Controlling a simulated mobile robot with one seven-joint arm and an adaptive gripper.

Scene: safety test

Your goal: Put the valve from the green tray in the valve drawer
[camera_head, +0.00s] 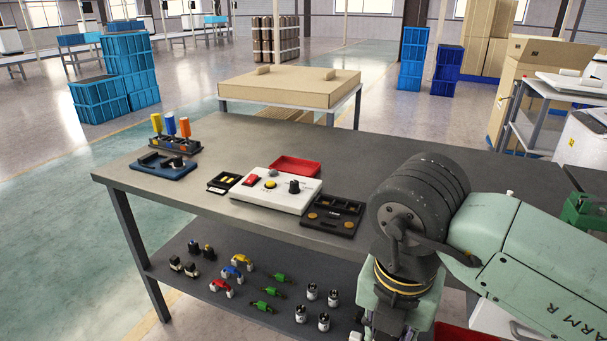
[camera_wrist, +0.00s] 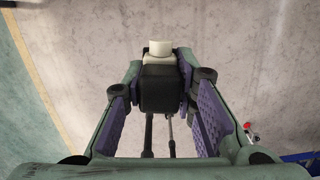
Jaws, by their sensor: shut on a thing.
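My gripper (camera_wrist: 160,80) is shut on a dark block-shaped thing with a cream-white end (camera_wrist: 160,48), held between its purple-padded fingers in the wrist view. It may be the valve, but I cannot tell for sure. Bare floor lies beyond it. In the head view my arm is at the lower right; the fingers are cut off by the bottom edge and the held thing is hidden. I cannot make out a green tray or a valve drawer. A green object (camera_head: 583,212) stands at the right edge.
The grey table (camera_head: 300,142) carries a white control box (camera_head: 270,207), a red tray (camera_head: 297,166), a black panel (camera_head: 333,215) and a blue holder (camera_head: 165,166). Its lower shelf (camera_head: 200,235) holds rows of small coloured parts. A cardboard-topped table (camera_head: 290,88) stands behind.

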